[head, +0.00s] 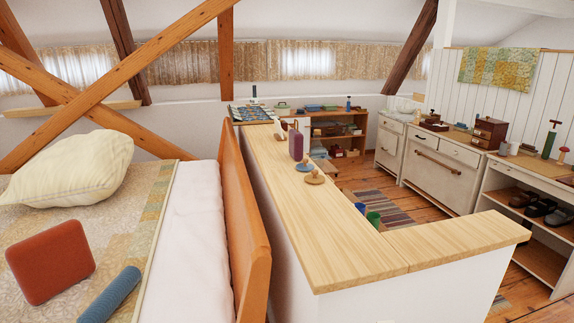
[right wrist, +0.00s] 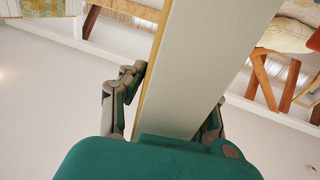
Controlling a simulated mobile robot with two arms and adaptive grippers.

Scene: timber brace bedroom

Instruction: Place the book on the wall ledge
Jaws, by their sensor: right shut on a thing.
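In the right wrist view my right gripper (right wrist: 172,100) has its fingers on both sides of a long pale grey slab with a tan edge, which I take to be the book (right wrist: 190,65). It reaches up out of the picture, and its cover is not readable. No gripper shows in the head view, and my left gripper is in neither view. The low white wall in the head view has a light wooden ledge (head: 345,235) on top, turning right at the near end. Its near part is bare. A narrower wooden ledge (head: 72,109) runs along the back wall.
On the low wall's ledge stand a purple upright item (head: 296,144) and wooden knobbed discs (head: 315,178). A blue cup (head: 360,207) and green cup (head: 373,219) show at its right edge. The bed (head: 190,225) is left, behind an orange-brown headboard (head: 242,215).

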